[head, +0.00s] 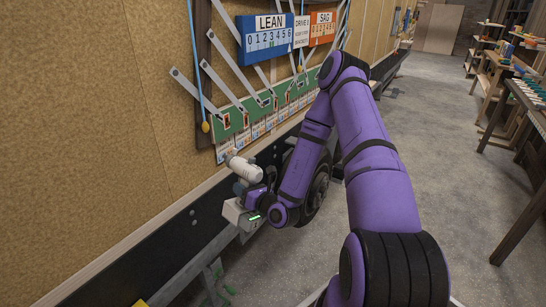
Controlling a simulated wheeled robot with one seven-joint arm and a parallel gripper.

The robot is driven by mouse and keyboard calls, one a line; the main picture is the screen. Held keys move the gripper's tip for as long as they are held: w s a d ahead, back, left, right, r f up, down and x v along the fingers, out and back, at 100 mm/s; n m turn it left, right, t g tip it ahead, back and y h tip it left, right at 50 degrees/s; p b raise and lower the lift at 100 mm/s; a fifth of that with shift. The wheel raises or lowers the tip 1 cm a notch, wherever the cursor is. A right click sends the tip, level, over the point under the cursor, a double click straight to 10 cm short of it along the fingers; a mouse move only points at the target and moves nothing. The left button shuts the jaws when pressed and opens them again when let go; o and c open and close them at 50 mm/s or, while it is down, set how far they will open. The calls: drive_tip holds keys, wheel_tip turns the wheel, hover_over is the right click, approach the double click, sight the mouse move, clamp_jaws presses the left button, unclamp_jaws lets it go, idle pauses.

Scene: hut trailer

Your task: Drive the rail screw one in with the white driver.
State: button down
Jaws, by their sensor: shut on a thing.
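The white driver (244,168) is in my gripper (252,194), left of the picture's middle. Its pale head is at the top, pointing left toward the wall. Its grey-white base (238,213), with a small green light, is at the bottom. My gripper is shut around the handle between them; the fingertips are mostly hidden. The driver is close to the dark rail (170,238) along the bottom of the trailer wall. I cannot tell whether its tip touches anything. Small dots show on the rail, but I cannot tell which is rail screw one.
A green strip (233,123) with levers and labels runs along the wall above the driver. A blue LEAN board (265,37) and an orange SAG board (322,28) hang above. A black wheel (318,188) stands behind my arm. A workbench (528,92) is at right, with clear floor between.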

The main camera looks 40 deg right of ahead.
drive_tip(key=s+d+r+n+y, duration=0.2)
drive_tip(key=d+r+n, duration=0.3)
drive_tip(key=d+r, duration=0.4)
drive_tip(key=shift+s+d+r+n+g+y, duration=0.35)
drive_tip(key=shift+d+y, duration=0.35)
drive_tip(key=shift+d, duration=0.6)
drive_tip(key=shift+x, duration=4.1)
